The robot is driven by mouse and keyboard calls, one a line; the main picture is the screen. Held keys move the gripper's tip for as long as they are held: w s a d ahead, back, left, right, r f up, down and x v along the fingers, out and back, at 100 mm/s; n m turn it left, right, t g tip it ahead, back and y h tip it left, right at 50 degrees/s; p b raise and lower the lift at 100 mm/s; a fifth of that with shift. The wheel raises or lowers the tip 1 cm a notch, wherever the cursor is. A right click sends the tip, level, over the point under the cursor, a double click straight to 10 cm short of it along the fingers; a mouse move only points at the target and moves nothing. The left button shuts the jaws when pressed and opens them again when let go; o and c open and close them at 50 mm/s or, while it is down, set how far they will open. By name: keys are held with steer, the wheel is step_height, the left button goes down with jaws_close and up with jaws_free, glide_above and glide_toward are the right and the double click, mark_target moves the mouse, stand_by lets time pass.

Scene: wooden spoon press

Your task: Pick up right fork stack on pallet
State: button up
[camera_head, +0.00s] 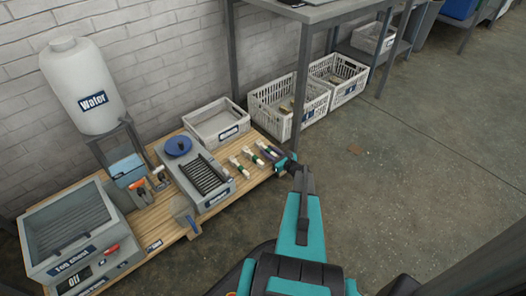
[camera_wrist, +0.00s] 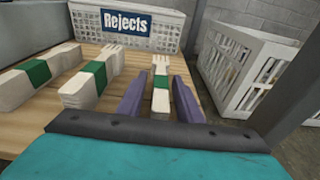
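The right fork stack (camera_wrist: 160,101) is a pale wooden bundle with a green band, lying on the wooden pallet (camera_wrist: 115,130). My gripper (camera_wrist: 159,84) has its two purple fingers on either side of this stack. The fingers are open, with a visible gap on each side. The middle fork stack (camera_wrist: 88,86) and the left fork stack (camera_wrist: 28,84) lie to the left, also green-banded. In the head view my gripper (camera_head: 274,154) is at the pallet's right end, partly covering the right stack.
The Rejects crate (camera_wrist: 125,30) stands just behind the stacks. White baskets (camera_wrist: 245,65) stand on the floor to the right, under a grey table (camera_head: 310,12). A grey slotted unit (camera_head: 205,178) is left of the stacks. Open floor lies right of the pallet.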

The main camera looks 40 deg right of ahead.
mark_target(270, 151)
jaws_close()
steer(key=shift+r, duration=0.15)
steer(key=shift+r+p, duration=0.35)
steer(key=shift+r, duration=0.2)
steer(key=r, duration=0.1)
steer(key=s+r+p, duration=0.1)
steer(key=shift+a+r, duration=0.2)
steer(key=shift+r, duration=0.1)
steer(key=s+a+r+p, duration=0.1)
steer(key=s+a+p, duration=0.2)
steer(key=s, duration=1.1)
steer(key=shift+a+p, duration=0.35)
steer(key=shift+a, duration=0.65)
